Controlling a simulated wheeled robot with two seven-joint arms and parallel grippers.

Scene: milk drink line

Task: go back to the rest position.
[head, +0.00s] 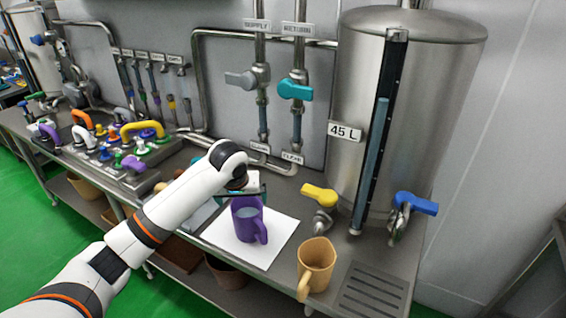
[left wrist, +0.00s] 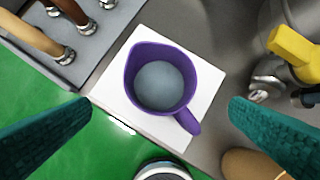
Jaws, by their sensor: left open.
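My left gripper (left wrist: 159,112) is open, with its two teal fingers at the left and right edges of the left wrist view. A purple jug (left wrist: 125,68) with a pale bluish-grey content stands upright between and beyond the fingers, apart from both. The jug (head: 247,222) stands on a white sheet (head: 279,236) on the steel counter in the head view. There my left gripper (head: 243,192) is just above and behind the jug, its fingers partly hidden by the wrist. My right gripper is not in view.
A tan mug (head: 316,262) stands right of the sheet, beside a drain grate (head: 372,292). A steel tank (head: 405,110) has yellow (head: 319,195) and blue (head: 416,203) tap handles. A tray of coloured handles (head: 115,150) is at left. The green floor (head: 40,220) is open in front.

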